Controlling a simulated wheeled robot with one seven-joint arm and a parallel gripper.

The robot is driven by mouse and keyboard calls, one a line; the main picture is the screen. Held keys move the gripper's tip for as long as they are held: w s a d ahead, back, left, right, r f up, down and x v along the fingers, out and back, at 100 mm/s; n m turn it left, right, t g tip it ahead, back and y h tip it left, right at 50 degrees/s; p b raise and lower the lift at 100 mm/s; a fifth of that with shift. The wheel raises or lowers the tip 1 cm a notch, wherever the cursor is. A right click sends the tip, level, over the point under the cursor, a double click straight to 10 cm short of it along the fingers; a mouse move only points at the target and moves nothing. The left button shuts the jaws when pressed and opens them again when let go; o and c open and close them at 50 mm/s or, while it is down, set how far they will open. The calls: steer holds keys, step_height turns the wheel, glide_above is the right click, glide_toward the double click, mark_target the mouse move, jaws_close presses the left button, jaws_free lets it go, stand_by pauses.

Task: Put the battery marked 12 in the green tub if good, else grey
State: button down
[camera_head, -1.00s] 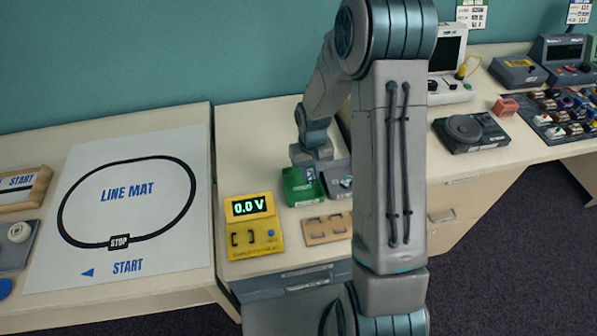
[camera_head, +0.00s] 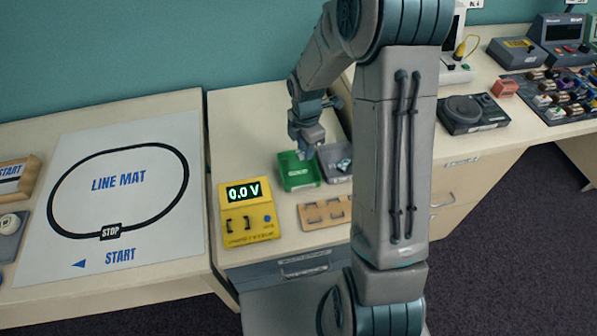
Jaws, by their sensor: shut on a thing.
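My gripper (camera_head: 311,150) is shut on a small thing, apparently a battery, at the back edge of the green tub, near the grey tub. The held thing is mostly hidden and no number can be read on it. The green tub (camera_head: 299,183) stands on the middle table. The grey tub (camera_head: 338,180) is right beside it, partly behind my arm, with something small and pale inside. The yellow battery tester (camera_head: 248,226) stands in front and to the left; its display reads 0.0 V and its cradle looks empty.
A tan rack (camera_head: 313,225) with slots lies in front of the tubs, partly hidden by my arm. A line mat (camera_head: 70,250) covers the left table. A dark turntable-like device (camera_head: 470,113) and a board of parts stand at right.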

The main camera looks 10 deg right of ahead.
steer(key=n, duration=0.5)
steer(key=shift+r+b, duration=0.25)
steer(key=shift+b, duration=0.05)
steer(key=shift+n, duration=0.3)
step_height(320, 180, down, 6)
steer(key=b, duration=0.5)
steer(key=c, duration=1.1)
jaws_free()
step_height(320, 180, up, 14)
steer(key=shift+f+p, duration=0.1)
steer(key=shift+p, duration=0.4)
